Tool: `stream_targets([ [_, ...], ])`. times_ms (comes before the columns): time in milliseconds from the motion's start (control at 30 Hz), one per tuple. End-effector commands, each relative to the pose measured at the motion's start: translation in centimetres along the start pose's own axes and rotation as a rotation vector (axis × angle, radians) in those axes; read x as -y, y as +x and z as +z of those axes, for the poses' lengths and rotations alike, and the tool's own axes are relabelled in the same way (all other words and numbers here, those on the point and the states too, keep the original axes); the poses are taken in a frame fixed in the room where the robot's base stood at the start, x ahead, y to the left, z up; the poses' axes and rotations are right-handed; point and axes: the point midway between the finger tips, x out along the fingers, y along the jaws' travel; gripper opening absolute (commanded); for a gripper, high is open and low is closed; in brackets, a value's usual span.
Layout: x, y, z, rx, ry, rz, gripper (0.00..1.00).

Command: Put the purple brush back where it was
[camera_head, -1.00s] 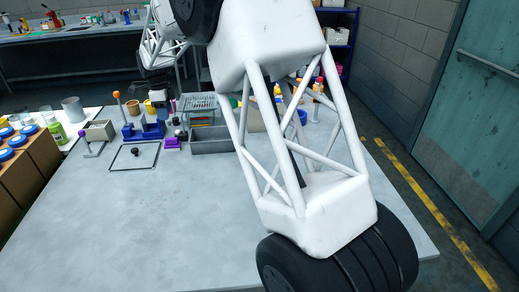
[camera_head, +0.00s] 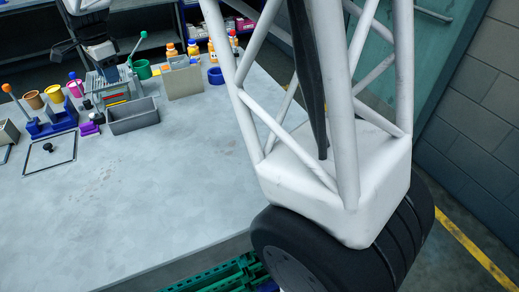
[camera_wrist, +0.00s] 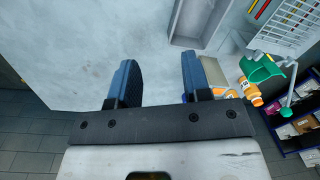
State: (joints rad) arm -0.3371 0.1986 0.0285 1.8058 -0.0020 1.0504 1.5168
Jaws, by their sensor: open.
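My gripper (camera_wrist: 158,80) is open in the wrist view, with nothing between its two blue fingers. It hangs above the worktable. In the head view, a small purple block (camera_head: 89,128) sits on the table left of the grey bin. I see no clear purple brush in the wrist view.
The grey bin (camera_head: 133,116), blue stand (camera_head: 50,122) and black frame (camera_head: 50,153) stand toward the back left. A green cup (camera_head: 142,69), a beige box (camera_head: 183,80) and orange bottles (camera_head: 193,48) stand at the back. The table (camera_head: 150,190) is clear in front.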

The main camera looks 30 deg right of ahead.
Motion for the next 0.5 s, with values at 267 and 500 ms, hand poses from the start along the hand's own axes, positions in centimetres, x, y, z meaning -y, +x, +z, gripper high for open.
stream_targets([
  [267, -7.3, -3.1, -3.2, -0.01, -0.162, -0.03, 0.44],
  [500, -13.8, -4.8, -5.3, -0.023, -0.304, -0.049, 0.44],
])
